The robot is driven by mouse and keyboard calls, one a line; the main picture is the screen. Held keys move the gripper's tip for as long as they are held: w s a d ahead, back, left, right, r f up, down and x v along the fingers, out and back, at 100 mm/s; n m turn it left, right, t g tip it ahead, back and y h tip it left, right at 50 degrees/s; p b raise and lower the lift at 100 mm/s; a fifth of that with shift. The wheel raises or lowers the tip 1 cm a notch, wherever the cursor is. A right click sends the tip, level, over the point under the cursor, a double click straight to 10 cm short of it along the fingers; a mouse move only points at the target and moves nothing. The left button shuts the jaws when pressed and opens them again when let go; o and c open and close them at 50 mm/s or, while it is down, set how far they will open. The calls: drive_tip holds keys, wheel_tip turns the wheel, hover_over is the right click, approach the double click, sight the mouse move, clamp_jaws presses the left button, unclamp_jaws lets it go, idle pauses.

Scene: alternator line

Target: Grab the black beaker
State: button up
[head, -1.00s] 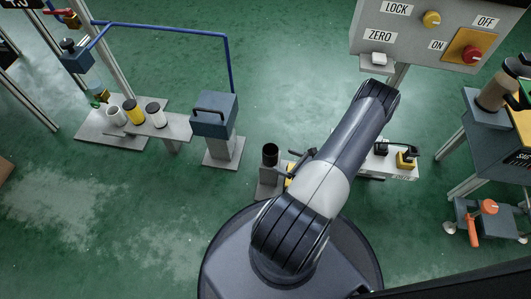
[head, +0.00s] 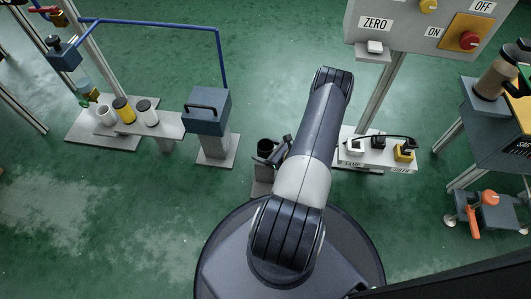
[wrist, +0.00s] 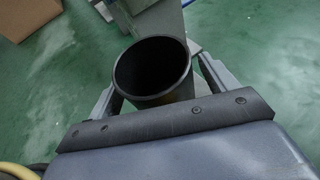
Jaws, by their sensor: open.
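The black beaker (head: 266,145) stands upright on a low grey pedestal in the head view, partly hidden by my gripper (head: 274,152). In the wrist view the black beaker (wrist: 153,68) shows its open round mouth, between the two fingers of my gripper (wrist: 160,88). The fingers are open, one on each side of it. I cannot tell whether either finger touches the beaker. Its lower part is hidden by the gripper body.
A blue-grey box with a handle (head: 208,112) stands left of the beaker. Further left, white and yellow cups (head: 124,110) stand on a grey bench. A white board with plugs (head: 376,152) lies to the right, below a control panel (head: 420,25).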

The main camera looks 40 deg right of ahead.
drive_tip(key=shift+c, duration=0.2)
drive_tip(key=c, duration=1)
drive_tip(key=shift+c, duration=0.3)
drive_tip(key=shift+r, duration=0.1)
